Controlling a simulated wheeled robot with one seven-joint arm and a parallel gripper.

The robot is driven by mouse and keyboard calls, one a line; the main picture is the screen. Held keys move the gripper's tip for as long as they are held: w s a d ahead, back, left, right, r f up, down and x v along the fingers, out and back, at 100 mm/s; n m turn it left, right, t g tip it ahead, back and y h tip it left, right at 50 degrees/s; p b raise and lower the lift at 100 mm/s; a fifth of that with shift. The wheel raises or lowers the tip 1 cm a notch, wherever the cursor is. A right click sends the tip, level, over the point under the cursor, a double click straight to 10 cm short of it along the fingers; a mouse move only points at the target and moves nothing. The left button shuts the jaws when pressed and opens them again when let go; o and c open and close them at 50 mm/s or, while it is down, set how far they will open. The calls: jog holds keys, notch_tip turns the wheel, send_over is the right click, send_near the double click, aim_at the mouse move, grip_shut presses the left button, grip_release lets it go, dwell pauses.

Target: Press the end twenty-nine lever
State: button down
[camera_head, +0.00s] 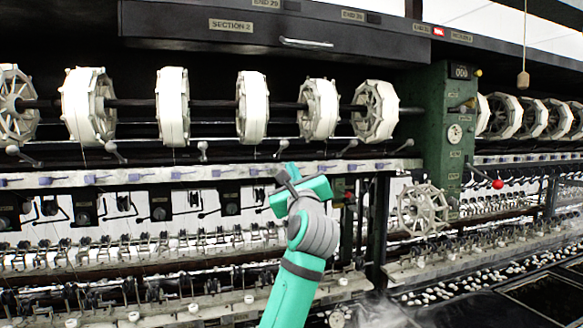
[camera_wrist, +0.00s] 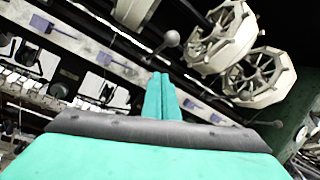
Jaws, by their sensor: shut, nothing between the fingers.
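A row of grey ball-ended levers runs under the white reels; one lever (camera_head: 281,147) stands just above my gripper in the head view. Others are a lever (camera_head: 202,150) to its left and a lever (camera_head: 347,148) to its right. I cannot tell which is the end twenty-nine lever; the small plates near them are too blurred to read. My teal gripper (camera_head: 287,178) is shut and empty, in front of the pale rail. In the wrist view the fingers (camera_wrist: 160,82) point toward a ball-ended lever (camera_wrist: 170,39), apart from it in the picture.
White reels (camera_head: 252,108) hang on a dark shaft above the levers. A green post (camera_head: 430,130) stands to the right, with a red-knobbed handle (camera_head: 497,184) beyond it. A pale rail (camera_head: 150,176) with small blue parts runs below. A dark overhead panel (camera_head: 180,24) carries label plates.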

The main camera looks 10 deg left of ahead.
jog(key=v, duration=0.9)
jog(key=shift+d, duration=0.5)
